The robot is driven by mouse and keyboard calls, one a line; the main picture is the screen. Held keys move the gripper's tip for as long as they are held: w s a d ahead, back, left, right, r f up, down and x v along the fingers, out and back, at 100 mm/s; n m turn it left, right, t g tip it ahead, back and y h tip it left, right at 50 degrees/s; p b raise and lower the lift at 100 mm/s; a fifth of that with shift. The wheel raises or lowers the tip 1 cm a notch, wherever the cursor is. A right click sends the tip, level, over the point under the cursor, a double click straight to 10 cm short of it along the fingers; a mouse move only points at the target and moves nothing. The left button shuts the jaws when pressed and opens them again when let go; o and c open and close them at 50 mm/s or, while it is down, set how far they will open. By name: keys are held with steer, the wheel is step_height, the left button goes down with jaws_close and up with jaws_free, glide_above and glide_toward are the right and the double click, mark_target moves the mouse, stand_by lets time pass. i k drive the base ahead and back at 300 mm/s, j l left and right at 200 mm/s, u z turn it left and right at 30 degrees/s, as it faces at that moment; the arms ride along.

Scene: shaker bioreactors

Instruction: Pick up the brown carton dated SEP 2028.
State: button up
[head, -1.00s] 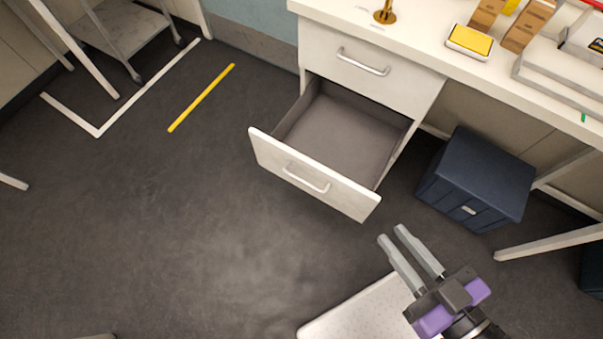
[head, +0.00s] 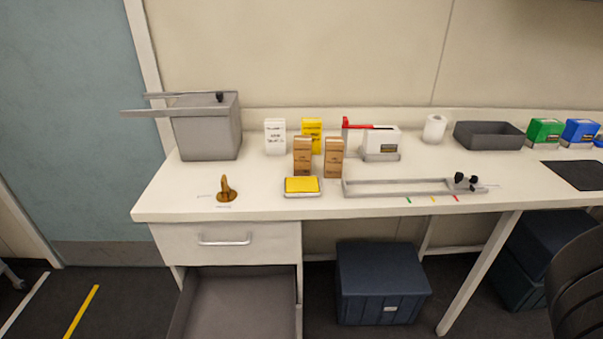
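Two brown cartons stand upright side by side on the white bench, a left one (head: 303,157) and a right one (head: 334,158). Both carry small dark print on the front that is too small to read, so I cannot tell which bears SEP 2028. A white carton (head: 275,138) and a yellow carton (head: 312,130) stand behind them, the yellow one partly hidden by the left brown carton. My gripper is outside the current head view.
A yellow pad in a tray (head: 302,186) lies before the cartons, with a brass piece (head: 226,190) to its left. A metal rail frame (head: 400,187) lies to the right. The lower drawer (head: 235,305) is open below the bench (head: 165,205). A dark blue box (head: 381,285) stands underneath.

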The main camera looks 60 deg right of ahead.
mark_target(334, 146)
steer(key=z, duration=1.25)
steer(key=i+j, duration=0.15)
steer(key=j, duration=0.2)
steer(key=k+u, duration=0.05)
